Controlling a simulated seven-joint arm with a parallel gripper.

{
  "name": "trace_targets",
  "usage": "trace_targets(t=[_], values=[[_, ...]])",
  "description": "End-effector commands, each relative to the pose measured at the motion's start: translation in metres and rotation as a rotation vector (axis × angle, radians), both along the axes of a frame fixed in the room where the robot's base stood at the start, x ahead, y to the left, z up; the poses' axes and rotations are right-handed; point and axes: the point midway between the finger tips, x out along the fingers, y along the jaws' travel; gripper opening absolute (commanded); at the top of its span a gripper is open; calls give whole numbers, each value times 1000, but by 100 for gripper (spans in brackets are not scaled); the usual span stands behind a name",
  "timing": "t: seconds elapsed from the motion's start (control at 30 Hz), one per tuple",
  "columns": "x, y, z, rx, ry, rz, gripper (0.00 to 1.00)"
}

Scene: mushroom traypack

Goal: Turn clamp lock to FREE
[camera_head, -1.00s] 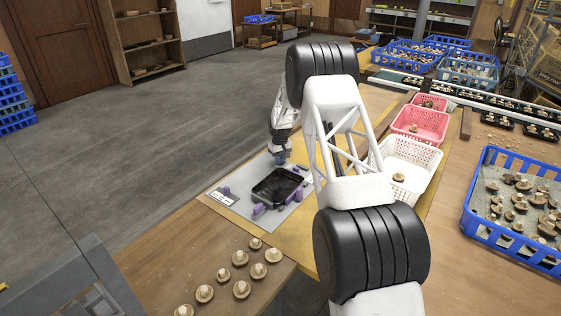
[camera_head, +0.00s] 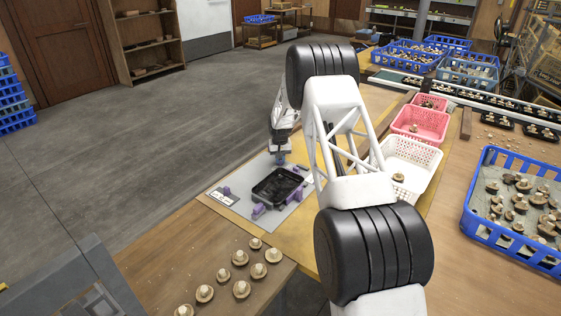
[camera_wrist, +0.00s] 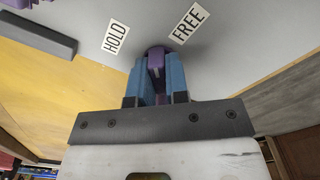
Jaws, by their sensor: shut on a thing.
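The purple clamp lock knob (camera_wrist: 156,66) stands on the grey plate in the wrist view. The HOLD label (camera_wrist: 116,36) is to its left and the FREE label (camera_wrist: 189,23) is to its upper right. The knob's top edge lies between the two labels, so its exact setting is hard to tell. My gripper (camera_wrist: 155,75) has its blue fingers on both sides of the knob, shut on it. In the head view my gripper (camera_head: 280,160) is at the far edge of the grey fixture plate (camera_head: 225,196), behind the black tray (camera_head: 277,186).
Purple clamp blocks (camera_head: 258,210) stand around the black tray. Several mushrooms (camera_head: 240,258) lie on the wooden table in front. A white basket (camera_head: 410,160) and a pink basket (camera_head: 420,124) stand to the right, with a blue crate (camera_head: 470,225) farther right.

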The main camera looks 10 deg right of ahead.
Motion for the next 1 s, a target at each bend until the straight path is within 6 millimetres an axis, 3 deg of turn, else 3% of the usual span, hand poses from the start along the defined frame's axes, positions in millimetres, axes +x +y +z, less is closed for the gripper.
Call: trace_targets(t=[0.3, 0.77, 1.0], values=[[-3, -1, -6, -1, 9, -211, 5], [-4, 0, -7, -1, 11, -245, 5], [-4, 0, -8, -1, 11, -354, 5]])
